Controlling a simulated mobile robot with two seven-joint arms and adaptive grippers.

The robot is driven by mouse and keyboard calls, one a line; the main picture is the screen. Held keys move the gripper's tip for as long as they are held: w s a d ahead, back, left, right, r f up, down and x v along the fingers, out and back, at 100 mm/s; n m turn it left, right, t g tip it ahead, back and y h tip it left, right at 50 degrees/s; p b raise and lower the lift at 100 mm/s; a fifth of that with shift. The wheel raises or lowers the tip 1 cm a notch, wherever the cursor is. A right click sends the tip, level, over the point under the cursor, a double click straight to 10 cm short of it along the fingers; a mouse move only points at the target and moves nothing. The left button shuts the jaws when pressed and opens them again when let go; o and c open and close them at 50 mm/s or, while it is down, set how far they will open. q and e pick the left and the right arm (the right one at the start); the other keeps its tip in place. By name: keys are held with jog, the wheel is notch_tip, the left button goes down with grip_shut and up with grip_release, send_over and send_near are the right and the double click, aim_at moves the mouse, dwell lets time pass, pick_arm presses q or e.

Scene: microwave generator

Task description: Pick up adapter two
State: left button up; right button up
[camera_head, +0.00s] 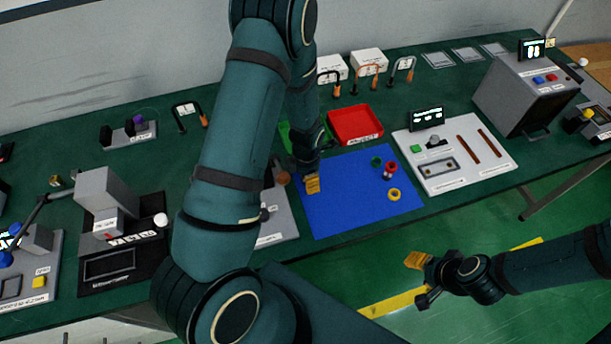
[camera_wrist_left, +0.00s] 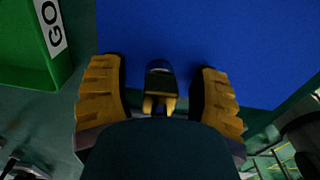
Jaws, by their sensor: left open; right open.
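Three small ring-like pieces lie on the right side of the blue mat (camera_head: 345,215): a green one (camera_head: 376,161), a red one (camera_head: 390,171) and a yellow one (camera_head: 394,194). I cannot tell which is adapter two. My left gripper (camera_head: 312,185) is over the mat's left part, away from these pieces. In the left wrist view its yellow fingers (camera_wrist_left: 160,100) are wide apart. A small dark and yellow part (camera_wrist_left: 160,85) shows between them; I cannot tell what it is. My right gripper (camera_head: 419,281) is open, in front of the table and over the floor.
A red tray (camera_head: 355,124) stands behind the mat, with a green tray (camera_head: 290,135) to its left, also in the left wrist view (camera_wrist_left: 25,40). A white panel (camera_head: 470,180) is right of the mat. My left arm hides part of the table.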

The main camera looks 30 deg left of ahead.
pick_arm(q)
grip_shut()
